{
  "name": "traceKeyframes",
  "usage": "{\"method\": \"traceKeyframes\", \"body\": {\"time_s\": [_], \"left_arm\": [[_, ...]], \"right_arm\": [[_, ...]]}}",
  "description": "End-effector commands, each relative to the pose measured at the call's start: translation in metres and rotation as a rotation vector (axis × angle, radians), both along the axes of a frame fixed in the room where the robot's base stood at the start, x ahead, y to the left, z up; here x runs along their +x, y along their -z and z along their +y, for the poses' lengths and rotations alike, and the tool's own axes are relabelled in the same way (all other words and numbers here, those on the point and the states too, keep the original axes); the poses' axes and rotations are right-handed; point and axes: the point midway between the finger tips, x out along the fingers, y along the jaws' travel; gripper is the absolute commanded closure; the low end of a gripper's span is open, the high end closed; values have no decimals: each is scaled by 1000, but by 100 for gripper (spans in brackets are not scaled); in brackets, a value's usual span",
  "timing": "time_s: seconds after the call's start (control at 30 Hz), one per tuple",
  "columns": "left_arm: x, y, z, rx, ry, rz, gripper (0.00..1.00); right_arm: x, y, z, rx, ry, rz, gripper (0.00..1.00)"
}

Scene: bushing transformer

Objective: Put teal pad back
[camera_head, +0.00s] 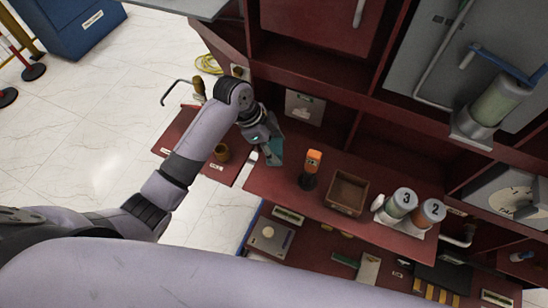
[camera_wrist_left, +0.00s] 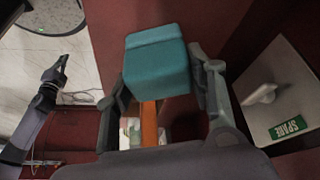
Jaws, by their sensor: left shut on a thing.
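The teal pad (camera_head: 273,151) is in my left gripper (camera_head: 264,137), above the left end of the dark red bench. In the left wrist view the teal pad (camera_wrist_left: 157,65) is a block sitting between the two fingers of the left gripper (camera_wrist_left: 160,82), with a finger on each side. The left gripper is shut on it. The pad's underside and what lies directly beneath it are partly hidden.
An orange-topped black tool (camera_head: 312,168), an open brown box (camera_head: 346,194) and numbered canisters (camera_head: 402,203) stand on the bench to the right. A pale panel with a green SPARE label (camera_wrist_left: 288,127) is close on the wrist view's right.

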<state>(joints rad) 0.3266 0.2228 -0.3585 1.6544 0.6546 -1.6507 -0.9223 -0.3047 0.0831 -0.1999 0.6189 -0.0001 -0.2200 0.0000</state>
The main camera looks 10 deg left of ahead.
Motion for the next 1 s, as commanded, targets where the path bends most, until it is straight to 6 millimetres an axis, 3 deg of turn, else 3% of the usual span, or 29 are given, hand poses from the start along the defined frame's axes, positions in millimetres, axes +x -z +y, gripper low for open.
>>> {"method": "traceKeyframes", "body": {"time_s": [0.1, 0.27, 0.5, 0.8, 0.83, 1.0], "left_arm": [[-1, 22, 0, -1, -2, 3, 73], [1, 35, 0, -2, -1, -1, 73], [0, 69, 0, -1, -1, 1, 73], [0, 77, 0, -1, -1, -2, 73], [0, 77, 0, 0, 0, -1, 49], [0, 77, 0, 0, -1, -2, 38]], "right_arm": [[2, -2, 1, 0, 0, -2, 100], [3, -3, 2, 3, 1, -3, 100], [3, -4, 6, 7, 2, -5, 100], [5, -4, 6, 7, 2, -6, 100], [5, -4, 6, 7, 2, -7, 100], [5, -4, 5, 7, 1, -7, 100]]}}
